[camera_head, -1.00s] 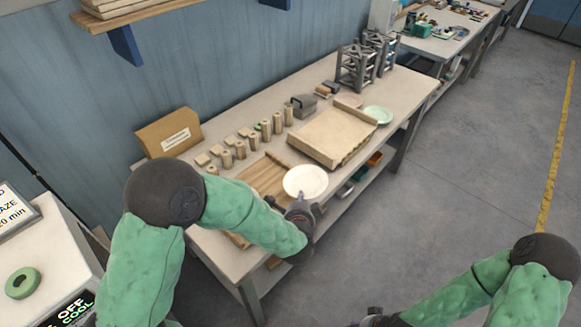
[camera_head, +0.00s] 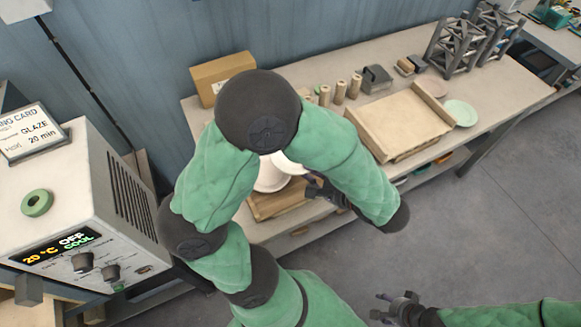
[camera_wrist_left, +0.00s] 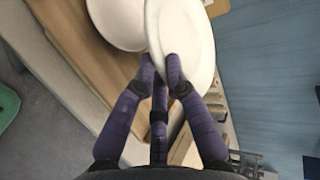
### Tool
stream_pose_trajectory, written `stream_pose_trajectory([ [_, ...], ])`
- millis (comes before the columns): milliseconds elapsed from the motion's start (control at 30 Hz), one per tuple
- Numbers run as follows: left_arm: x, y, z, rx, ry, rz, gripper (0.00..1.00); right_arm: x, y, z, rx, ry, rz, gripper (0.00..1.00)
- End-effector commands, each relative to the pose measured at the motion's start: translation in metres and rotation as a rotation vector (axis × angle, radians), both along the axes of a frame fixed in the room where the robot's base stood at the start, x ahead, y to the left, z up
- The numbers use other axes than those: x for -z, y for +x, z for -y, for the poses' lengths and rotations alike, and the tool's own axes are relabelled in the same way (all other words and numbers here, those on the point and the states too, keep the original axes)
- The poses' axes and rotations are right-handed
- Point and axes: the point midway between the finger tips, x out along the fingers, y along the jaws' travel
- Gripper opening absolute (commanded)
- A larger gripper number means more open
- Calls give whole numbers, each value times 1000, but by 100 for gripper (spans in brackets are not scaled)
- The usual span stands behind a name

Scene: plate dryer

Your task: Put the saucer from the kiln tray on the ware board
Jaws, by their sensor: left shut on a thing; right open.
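A white saucer (camera_head: 288,163) is pinched at its rim by my left gripper (camera_head: 314,187). In the left wrist view the saucer (camera_wrist_left: 186,35) is tilted between the fingers (camera_wrist_left: 162,62). A second white dish (camera_head: 269,179) lies behind and below it, over the wooden ware board (camera_head: 280,204); it also shows in the left wrist view (camera_wrist_left: 118,20). My left arm hides much of the board. The tan, raised-edge kiln tray (camera_head: 402,122) is on the table to the right, with its visible top bare. My right gripper (camera_head: 388,306) is open and empty, low over the floor.
A pale green saucer (camera_head: 461,113) lies right of the tray. Wooden posts (camera_head: 340,92), a cardboard box (camera_head: 221,76) and grey racks (camera_head: 468,38) stand along the back of the table (camera_head: 507,92). A kiln controller box (camera_head: 95,200) stands at the left.

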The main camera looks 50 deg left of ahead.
Motion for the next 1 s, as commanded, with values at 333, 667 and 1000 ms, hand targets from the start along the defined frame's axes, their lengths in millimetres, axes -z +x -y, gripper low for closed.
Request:
stream_pose_trajectory([
  [333,1,-17,2,-126,0,-12,0,7,0,0,0,0,1,56],
  [667,33,51,-14,-123,0,-13,0,27,0,0,0,0,1,56],
  [1000,79,91,-23,-121,0,-12,0,45,0,0,0,0,1,56],
])
